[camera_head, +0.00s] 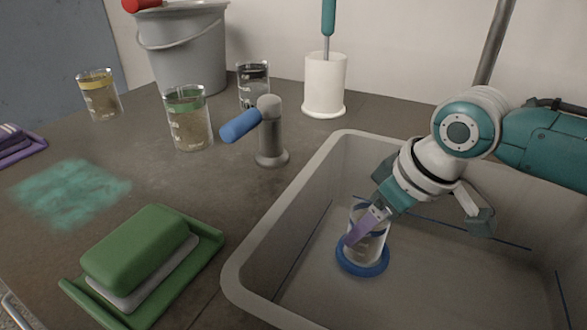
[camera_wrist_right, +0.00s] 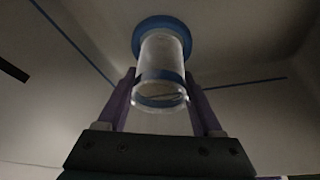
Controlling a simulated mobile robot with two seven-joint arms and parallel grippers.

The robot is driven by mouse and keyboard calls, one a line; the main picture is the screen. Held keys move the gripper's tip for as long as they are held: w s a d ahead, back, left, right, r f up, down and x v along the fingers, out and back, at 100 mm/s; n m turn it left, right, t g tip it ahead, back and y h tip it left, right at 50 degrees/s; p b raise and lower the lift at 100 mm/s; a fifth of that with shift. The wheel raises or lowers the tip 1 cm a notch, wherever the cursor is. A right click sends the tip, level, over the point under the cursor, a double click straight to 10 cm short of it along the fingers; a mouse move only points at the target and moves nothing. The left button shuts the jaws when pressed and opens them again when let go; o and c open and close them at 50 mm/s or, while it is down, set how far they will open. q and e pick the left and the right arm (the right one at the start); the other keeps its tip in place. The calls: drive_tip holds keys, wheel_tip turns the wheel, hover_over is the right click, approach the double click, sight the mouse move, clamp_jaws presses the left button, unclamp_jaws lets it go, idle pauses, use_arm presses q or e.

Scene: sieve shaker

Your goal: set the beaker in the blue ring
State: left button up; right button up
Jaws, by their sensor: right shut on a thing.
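A clear glass beaker with blue bands (camera_head: 372,248) is down in the sink, upright or nearly so, at the blue ring (camera_head: 362,267). My right gripper (camera_head: 365,226) reaches in from the right and is shut on the beaker. In the right wrist view the beaker (camera_wrist_right: 161,72) sits between my purple fingers (camera_wrist_right: 162,100), and the blue ring (camera_wrist_right: 162,25) shows around its far end. I cannot tell whether the beaker's base touches the sink floor. My left gripper is not in view.
The sink rim (camera_head: 262,245) bounds the basin. A tap with a blue handle (camera_head: 272,140) stands left of it. Beakers with a green band (camera_head: 187,122) and a yellow band (camera_head: 99,98) stand on the counter. A green block on a tray (camera_head: 140,255) lies front left.

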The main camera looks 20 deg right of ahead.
drive_tip(key=shift+f, duration=0.45)
drive_tip(key=shift+f, duration=0.1)
drive_tip(key=o, duration=1.4)
drive_tip(key=p+v, duration=0.4)
drive_tip(key=v, duration=0.3)
drive_tip(key=shift+s+r, duration=0.1)
drive_tip(key=shift+r, duration=0.25)
